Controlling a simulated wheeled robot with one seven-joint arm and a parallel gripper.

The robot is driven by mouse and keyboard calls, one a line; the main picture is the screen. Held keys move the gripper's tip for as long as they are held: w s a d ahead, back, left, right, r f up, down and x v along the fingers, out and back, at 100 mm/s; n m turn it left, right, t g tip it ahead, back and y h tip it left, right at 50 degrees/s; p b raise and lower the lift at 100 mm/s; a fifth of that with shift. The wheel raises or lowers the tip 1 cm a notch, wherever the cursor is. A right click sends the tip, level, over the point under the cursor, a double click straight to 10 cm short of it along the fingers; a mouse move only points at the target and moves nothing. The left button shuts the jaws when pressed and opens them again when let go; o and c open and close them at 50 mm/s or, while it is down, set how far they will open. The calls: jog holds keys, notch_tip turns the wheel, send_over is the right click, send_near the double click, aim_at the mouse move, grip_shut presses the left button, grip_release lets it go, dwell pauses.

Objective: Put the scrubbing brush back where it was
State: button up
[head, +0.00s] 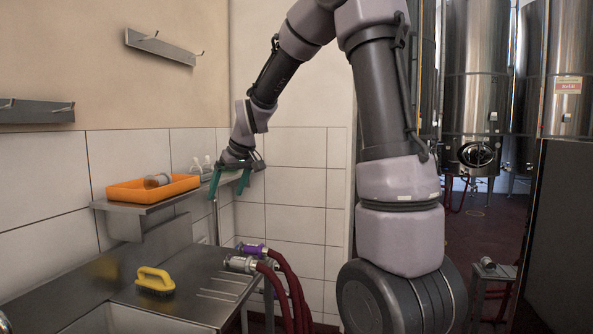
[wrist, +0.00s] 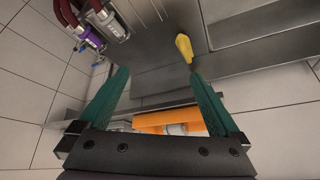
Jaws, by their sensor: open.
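The yellow scrubbing brush (head: 155,281) with dark bristles lies on the steel counter (head: 200,265), left of the grooved drain area in the head view. It also shows in the wrist view (wrist: 184,46), beyond the fingertips. My gripper (head: 229,188) is open, with green fingers and nothing between them. It is above and behind the brush, at the right end of the wall shelf (head: 150,212). In the wrist view my gripper (wrist: 157,82) points down toward the counter.
An orange tray (head: 118,195) holding a jar (head: 158,180) sits on the shelf, with small clear bottles (head: 202,164) to its right. Hoses with a purple-collared coupling (head: 252,249) and a metal coupling (head: 241,264) lie at the counter's right edge. Hook rails hang above.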

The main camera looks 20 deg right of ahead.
jog(key=s+d+r+m, duration=0.2)
jog(key=s+d+r, duration=0.1)
jog(key=s, duration=0.6)
jog(key=s+d+r+m+t, duration=0.1)
jog(key=s+d+r+m, duration=0.2)
jog(key=s, duration=0.6)
jog(key=s+d+r+m, duration=0.2)
jog(key=s+d+m, duration=0.1)
jog(key=s, duration=0.6)
jog(key=shift+s+d+r+t+h, duration=0.15)
jog(key=shift+d+r+t+h, duration=0.1)
jog(key=shift+r+t+h, duration=0.15)
